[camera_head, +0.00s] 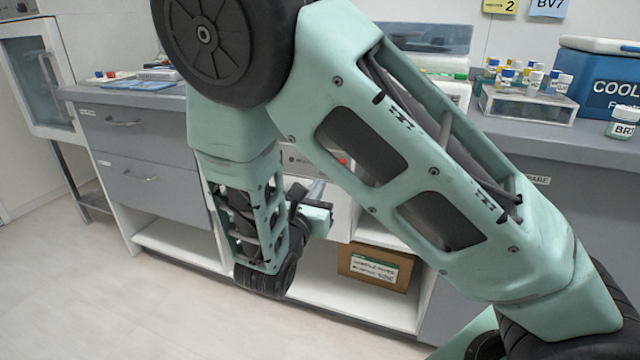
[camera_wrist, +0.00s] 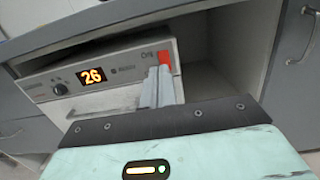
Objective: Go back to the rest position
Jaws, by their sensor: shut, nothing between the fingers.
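My gripper (camera_head: 318,190) is in front of the counter, below its top, at the end of my folded arm. In the wrist view its two grey fingers (camera_wrist: 158,88) lie together, shut, with nothing between them. They point at a white device (camera_wrist: 110,75) with an orange display reading 26, a dark knob and a red switch (camera_wrist: 165,58). The device stands in an open bay of the counter. I cannot tell whether the fingertips touch its front. In the head view my arm hides most of the device.
The grey counter (camera_head: 580,150) carries a blue cooler (camera_head: 600,75), a rack of vials (camera_head: 525,105) and a jar (camera_head: 622,122). A blue tray (camera_head: 137,85) lies at its left end. A cardboard box (camera_head: 375,268) sits on the lower shelf. The floor (camera_head: 90,290) at left is clear.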

